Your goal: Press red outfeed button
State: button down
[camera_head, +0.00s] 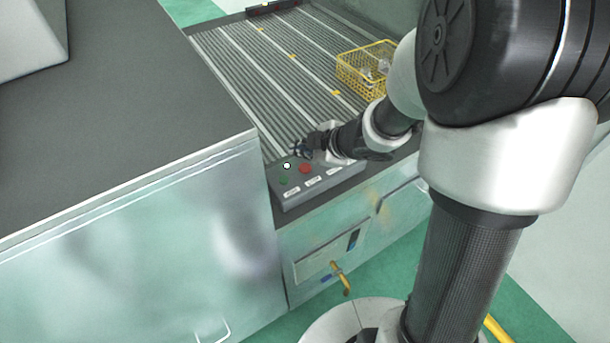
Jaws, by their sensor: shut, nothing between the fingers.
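The red button (305,169) sits on a grey sloped control box (324,187) at the near end of the roller conveyor. A green button (284,180) and a white button (287,166) are to its left on the same box. My gripper (300,152) is shut and empty. It appears just behind and above the red button in the picture, close to it. I cannot tell whether it touches anything. My wrist covers the right part of the box, so any other controls there are hidden.
A yellow wire basket (362,72) with small grey parts stands on the conveyor (262,62) behind my arm. A dark-topped metal bench (110,120) borders the conveyor on the left. A metal cabinet with a yellow handle (341,277) is below the box.

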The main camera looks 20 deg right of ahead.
aim_at(303, 170)
jog(key=shift+f+b, duration=0.65)
jog(key=shift+f, duration=0.65)
dwell(0.4)
jog(key=shift+f, duration=0.45)
jog(key=shift+f+b, duration=0.45)
jog(key=shift+b, duration=0.1)
dwell(0.4)
jog(key=shift+r, duration=0.1)
jog(key=shift+r+p, duration=0.8)
jog(key=shift+p, duration=0.2)
jog(key=shift+r, duration=0.1)
notch_tip(303, 170, up, 5)
jog(key=p, duration=0.5)
dwell(0.5)
